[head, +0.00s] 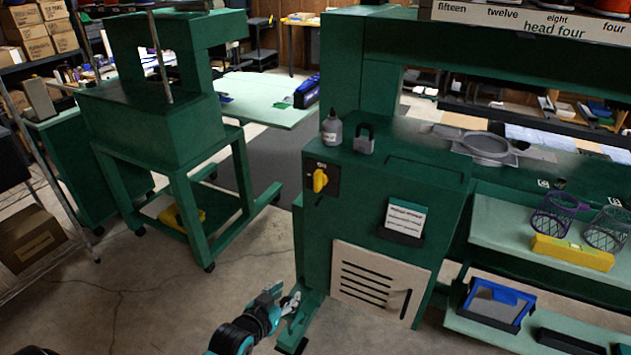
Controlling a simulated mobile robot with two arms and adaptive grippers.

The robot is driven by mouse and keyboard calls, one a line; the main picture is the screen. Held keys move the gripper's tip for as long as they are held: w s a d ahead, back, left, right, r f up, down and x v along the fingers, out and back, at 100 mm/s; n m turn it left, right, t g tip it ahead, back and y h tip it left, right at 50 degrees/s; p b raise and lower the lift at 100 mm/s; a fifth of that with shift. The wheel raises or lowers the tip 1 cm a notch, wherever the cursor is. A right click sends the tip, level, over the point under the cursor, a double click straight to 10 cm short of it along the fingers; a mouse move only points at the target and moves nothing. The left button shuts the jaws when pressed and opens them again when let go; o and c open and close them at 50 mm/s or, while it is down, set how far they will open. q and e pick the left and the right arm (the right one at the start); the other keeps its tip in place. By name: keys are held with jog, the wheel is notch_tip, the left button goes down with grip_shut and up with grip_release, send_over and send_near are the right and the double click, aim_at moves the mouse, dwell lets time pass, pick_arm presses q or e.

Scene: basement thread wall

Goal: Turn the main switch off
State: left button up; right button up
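The main switch is a yellow rotary knob (319,181) on a black plate, on the upper left of the green machine cabinet's front (370,215). The knob's grip looks about upright. Small lettering above it seems to read "ON", but it is hard to make out. My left gripper (289,301) is low in front of the cabinet's lower left corner, well below the knob and apart from it. It is too small and cluttered to tell whether its fingers are open or shut. My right gripper does not show.
Shelves with wire baskets (555,214) are at right.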

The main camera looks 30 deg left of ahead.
pick_arm(q)
notch_tip(320, 180, up, 15)
jog(key=t, duration=0.5)
send_near(316, 176)
jog(key=shift+m, duration=0.4)
jog(key=w, duration=1)
jog(key=shift+a+f+p, duration=0.15)
jog(key=shift+p, duration=0.25)
jog(key=shift+c, duration=0.3)
jog(key=shift+s, duration=0.1)
grip_shut()
